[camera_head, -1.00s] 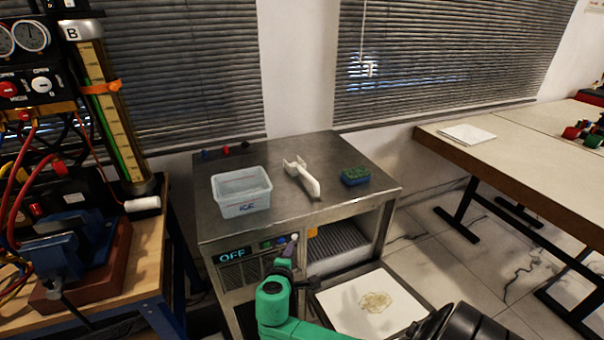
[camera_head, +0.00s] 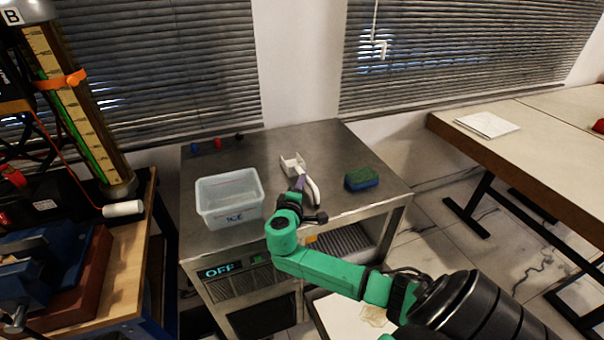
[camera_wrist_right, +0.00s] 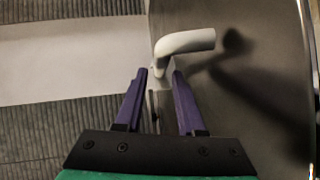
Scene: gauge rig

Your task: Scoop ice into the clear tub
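The clear tub (camera_head: 230,197), marked ICE, stands on the left of the steel machine top. It looks empty. A white scoop (camera_head: 291,161) lies on the same top to the right of the tub, its handle (camera_head: 314,192) pointing toward the front edge. My right gripper (camera_head: 299,182) is at the scoop's handle. No loose ice is visible. My left gripper is out of view.
A green and blue sponge (camera_head: 361,178) lies right of the scoop. The steel machine (camera_head: 345,140) has an OFF display (camera_head: 219,271) and an open bay in front. A bench with a gauge tube (camera_head: 75,105) stands at left, a table (camera_head: 475,150) at right.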

